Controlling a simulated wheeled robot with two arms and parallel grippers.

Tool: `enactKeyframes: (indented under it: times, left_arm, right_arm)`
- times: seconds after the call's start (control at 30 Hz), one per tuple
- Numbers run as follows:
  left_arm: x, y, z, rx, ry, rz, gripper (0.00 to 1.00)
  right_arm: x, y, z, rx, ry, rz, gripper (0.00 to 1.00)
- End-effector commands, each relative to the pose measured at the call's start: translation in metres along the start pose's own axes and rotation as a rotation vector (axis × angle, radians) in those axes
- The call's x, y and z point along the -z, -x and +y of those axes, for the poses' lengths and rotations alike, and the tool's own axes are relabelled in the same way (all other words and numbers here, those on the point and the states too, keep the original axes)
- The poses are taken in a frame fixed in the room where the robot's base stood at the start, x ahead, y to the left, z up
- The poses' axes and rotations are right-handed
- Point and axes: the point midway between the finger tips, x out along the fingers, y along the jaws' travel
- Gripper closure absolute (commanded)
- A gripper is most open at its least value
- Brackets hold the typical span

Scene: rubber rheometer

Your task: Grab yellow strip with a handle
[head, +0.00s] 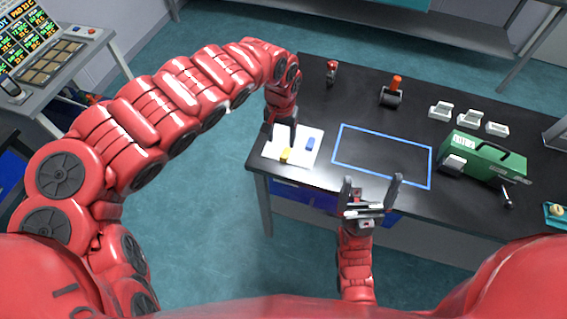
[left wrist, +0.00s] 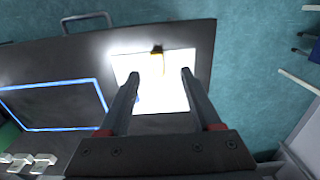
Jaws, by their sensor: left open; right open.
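The yellow strip (head: 285,156) lies near the front edge of a white sheet (head: 273,155) at the table's left end. In the left wrist view the yellow strip (left wrist: 155,53) shows small, with a dark part that may be its handle, near the sheet's edge. My left gripper (head: 283,133) is open above the sheet, pointing down. In the left wrist view its fingers (left wrist: 160,75) are apart with nothing between them, and the strip lies beyond their tips. My right gripper (head: 371,180) is open and empty at the table's front edge.
A blue piece (head: 310,144) lies on the same sheet, right of the strip. A blue outlined rectangle (head: 339,140) on the black table is empty. A roller with an orange handle (head: 392,95), white trays (head: 440,110) and a green case (head: 484,157) stand further right.

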Motion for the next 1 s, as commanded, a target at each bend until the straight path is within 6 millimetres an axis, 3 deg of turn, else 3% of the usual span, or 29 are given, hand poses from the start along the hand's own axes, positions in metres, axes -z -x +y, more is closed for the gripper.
enactKeyframes:
  times: [0.03,0.07,0.47,0.8,1.0]
  left_arm:
    - [-0.001,-0.020,0.002,0.000,-0.003,-0.002,0.35]
    - [0.000,-0.026,0.002,0.000,-0.003,0.000,0.35]
    - [0.000,-0.048,0.004,-0.002,-0.003,-0.003,0.35]
    - [0.004,-0.086,0.007,-0.005,-0.002,0.000,0.35]
    - [0.005,-0.092,0.005,-0.001,-0.002,0.003,0.35]
  right_arm:
    - [-0.002,0.014,-0.001,0.000,0.000,0.000,0.04]
    - [-0.003,0.018,-0.001,0.000,0.000,0.001,0.04]
    - [-0.002,0.012,-0.001,0.000,0.000,0.001,0.04]
    - [0.000,0.003,0.000,0.000,0.000,0.001,0.04]
    - [0.000,0.003,0.000,0.000,0.000,0.000,0.04]
